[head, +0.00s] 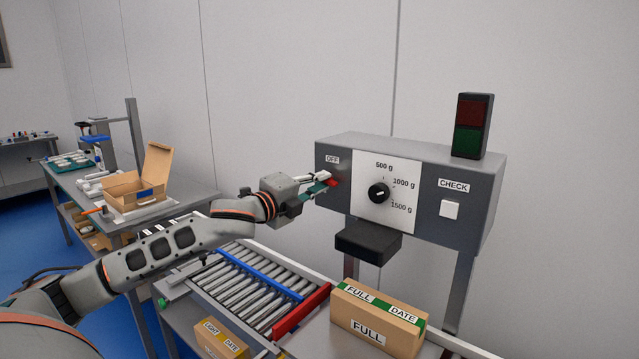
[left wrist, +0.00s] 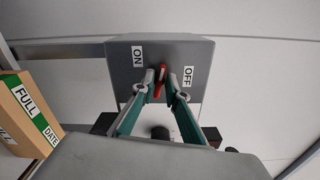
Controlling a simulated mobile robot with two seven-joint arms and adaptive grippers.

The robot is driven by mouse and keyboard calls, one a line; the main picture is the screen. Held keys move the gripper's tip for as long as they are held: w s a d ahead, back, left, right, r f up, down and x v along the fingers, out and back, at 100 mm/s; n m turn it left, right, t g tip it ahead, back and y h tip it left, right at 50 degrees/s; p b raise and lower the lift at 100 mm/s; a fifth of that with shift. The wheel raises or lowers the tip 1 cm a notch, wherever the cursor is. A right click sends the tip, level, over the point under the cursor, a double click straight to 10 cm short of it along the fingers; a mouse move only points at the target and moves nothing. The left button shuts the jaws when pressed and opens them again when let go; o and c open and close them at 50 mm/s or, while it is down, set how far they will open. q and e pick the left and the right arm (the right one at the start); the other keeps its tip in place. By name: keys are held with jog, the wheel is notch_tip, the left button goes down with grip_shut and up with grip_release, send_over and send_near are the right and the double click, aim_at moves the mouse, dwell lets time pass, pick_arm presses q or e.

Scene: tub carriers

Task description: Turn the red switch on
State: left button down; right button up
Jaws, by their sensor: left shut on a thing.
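The red switch (head: 334,182) is on the left end of the grey control box (head: 452,165), below the OFF label (head: 333,160). In the left wrist view the red switch (left wrist: 158,86) lies between the ON label (left wrist: 138,56) and the OFF label (left wrist: 188,77). My left gripper (head: 326,181) reaches it from the left, its fingers shut on the switch. The fingertips (left wrist: 161,78) stand on either side of it and hide part of it. I cannot tell exactly which way the switch leans. My right gripper is out of view.
The box front has a black weight dial (head: 378,193), a white CHECK button (head: 449,209) and a dark red-green lamp (head: 473,126) on top. A black block (head: 368,241) juts out below. A FULL carton (head: 378,318) stands by the roller conveyor (head: 235,287).

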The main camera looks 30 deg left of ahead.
pick_arm(q)
jog(key=shift+n, duration=1.2)
jog(key=c, duration=2.1)
grip_release()
jog(key=shift+s+a, duration=0.15)
jog(key=shift+s, duration=1.85)
jog(key=shift+s+a, duration=0.2)
jog(key=shift+s, duration=1.8)
jog(key=shift+s+a, duration=0.15)
jog(key=shift+s, duration=1.85)
